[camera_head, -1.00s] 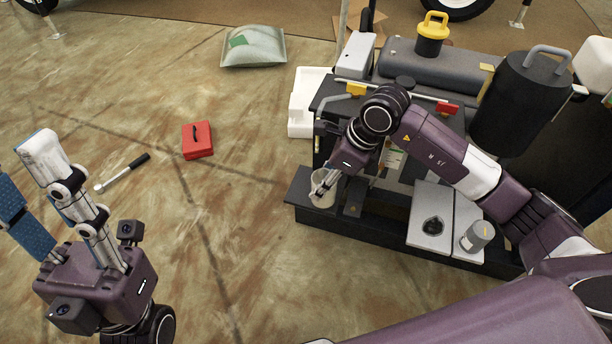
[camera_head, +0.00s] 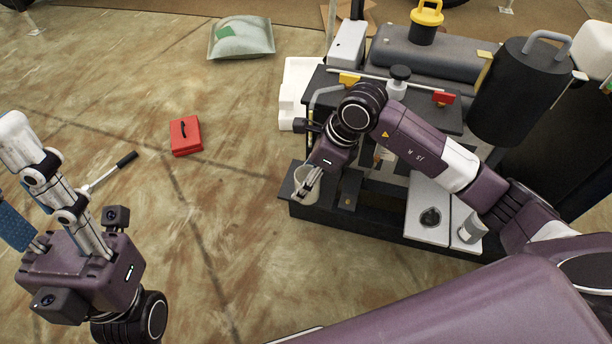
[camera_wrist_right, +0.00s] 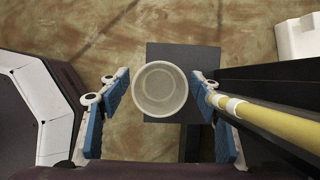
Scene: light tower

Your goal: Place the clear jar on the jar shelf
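The clear jar (camera_head: 305,178) is an open, pale, see-through cup. It is over the dark flat plate (camera_head: 286,192) at the left end of the black machine frame. My right gripper (camera_head: 311,186) reaches down to it. In the right wrist view the jar (camera_wrist_right: 160,90) is between the blue finger pads of my right gripper (camera_wrist_right: 160,97), which meet its sides. Whether its base touches the plate is hidden. My left gripper (camera_head: 14,184) is open and empty at the far left, over the floor, with its fingers partly cut off by the picture edge.
A grey jar (camera_head: 473,228) stands by a light panel (camera_head: 425,215) on the frame's right. A black cylinder (camera_head: 520,90) and a grey tank (camera_head: 440,52) stand behind. A red box (camera_head: 185,136), a tool (camera_head: 112,170) and a bag (camera_head: 241,38) lie on the otherwise open floor.

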